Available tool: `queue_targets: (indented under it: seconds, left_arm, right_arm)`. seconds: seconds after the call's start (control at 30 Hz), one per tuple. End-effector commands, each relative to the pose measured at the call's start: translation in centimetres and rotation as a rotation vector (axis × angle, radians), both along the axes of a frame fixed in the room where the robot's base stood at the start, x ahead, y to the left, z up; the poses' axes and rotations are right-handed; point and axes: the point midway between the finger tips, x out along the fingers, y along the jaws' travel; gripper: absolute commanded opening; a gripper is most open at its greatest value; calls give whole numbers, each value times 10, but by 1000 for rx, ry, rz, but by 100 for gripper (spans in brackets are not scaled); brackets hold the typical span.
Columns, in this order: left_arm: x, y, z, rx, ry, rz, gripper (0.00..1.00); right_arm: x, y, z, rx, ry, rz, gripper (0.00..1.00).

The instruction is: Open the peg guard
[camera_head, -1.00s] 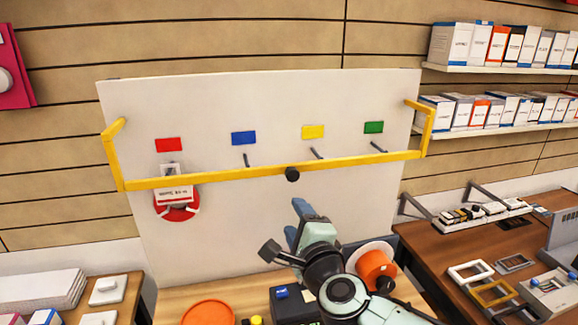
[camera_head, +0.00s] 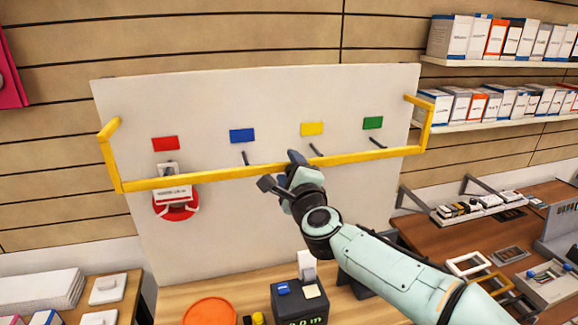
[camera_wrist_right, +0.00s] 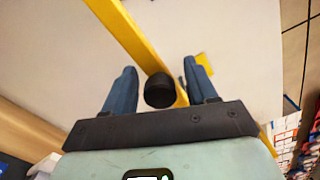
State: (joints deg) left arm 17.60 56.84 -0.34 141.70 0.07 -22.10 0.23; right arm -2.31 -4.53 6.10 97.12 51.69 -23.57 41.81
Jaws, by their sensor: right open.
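The peg guard is a yellow bar (camera_head: 215,174) across the front of a white pegboard panel (camera_head: 240,110), with bent arms at both ends. It also shows as a yellow strip in the right wrist view (camera_wrist_right: 122,28). Its black knob (camera_wrist_right: 159,90) sits between the fingers of my right gripper (camera_wrist_right: 160,88) in the wrist view; contact is not visible. The gripper is open. In the head view my right gripper (camera_head: 280,172) is at the bar's middle and hides the knob. My left gripper is not in view.
Red, blue (camera_head: 242,135), yellow and green labels mark the panel, with pegs below. A red-and-white item (camera_head: 174,195) hangs at the left peg behind the bar. A counter below holds an orange disc (camera_head: 209,312) and a dark device (camera_head: 299,303). Shelves and a desk stand right.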

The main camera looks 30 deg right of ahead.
Motion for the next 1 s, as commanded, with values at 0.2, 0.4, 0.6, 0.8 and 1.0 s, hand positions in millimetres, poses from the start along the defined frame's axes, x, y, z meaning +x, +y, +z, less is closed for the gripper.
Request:
queue_targets:
  seconds: [0.2, 0.4, 0.6, 0.8, 1.0]
  left_arm:
    - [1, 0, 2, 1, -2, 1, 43]
    - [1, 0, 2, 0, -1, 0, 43]
    - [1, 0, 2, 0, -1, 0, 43]
    - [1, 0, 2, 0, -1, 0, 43]
    - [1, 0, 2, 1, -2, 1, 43]
  right_arm:
    - [9, -2, 0, -1, 0, 0, 57]
    - [9, -2, -1, -1, 1, 0, 57]
    - [8, -2, 0, 0, 0, 0, 0]
    - [8, -4, 1, 2, -2, -1, 0]
    - [9, -11, 4, 3, -5, -3, 0]
